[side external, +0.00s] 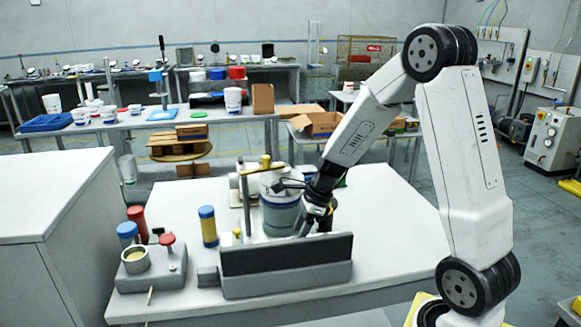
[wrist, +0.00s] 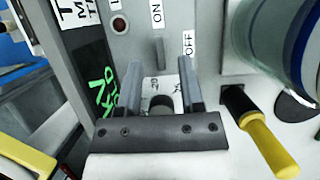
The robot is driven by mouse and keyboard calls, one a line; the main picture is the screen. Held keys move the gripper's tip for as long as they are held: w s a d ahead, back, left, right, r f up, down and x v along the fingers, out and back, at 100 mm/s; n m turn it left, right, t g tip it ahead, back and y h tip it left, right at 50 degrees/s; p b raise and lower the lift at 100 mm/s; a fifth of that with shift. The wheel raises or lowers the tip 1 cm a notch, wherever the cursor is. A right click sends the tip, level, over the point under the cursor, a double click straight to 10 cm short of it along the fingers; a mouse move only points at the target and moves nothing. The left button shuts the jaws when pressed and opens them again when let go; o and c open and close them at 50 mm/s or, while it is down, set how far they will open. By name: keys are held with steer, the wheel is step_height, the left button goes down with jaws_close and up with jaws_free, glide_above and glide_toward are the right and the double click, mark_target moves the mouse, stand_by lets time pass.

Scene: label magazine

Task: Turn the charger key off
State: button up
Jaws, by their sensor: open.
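In the wrist view, a narrow grey upright bar that looks like the charger key (wrist: 160,52) stands on a grey panel (wrist: 205,15). It points up toward the ON label (wrist: 157,11); the OFF label (wrist: 188,42) is to its right. My gripper (wrist: 158,68) is open, with one finger on each side of the bar's lower end and nothing held. I cannot tell how far the fingertips are from the panel. In the side external view my gripper (side external: 312,218) is low behind a dark upright panel (side external: 286,254), which hides the key.
A dark round knob (wrist: 162,103) shows between the finger bases. A yellow-handled lever (wrist: 262,138) and a large clear cylinder (wrist: 285,40) are close on the right. A red lamp (wrist: 119,24) is at upper left. A grey block with a cup (side external: 137,260) stands at the table's left.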

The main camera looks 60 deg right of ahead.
steer(key=shift+x, duration=1)
jaws_close()
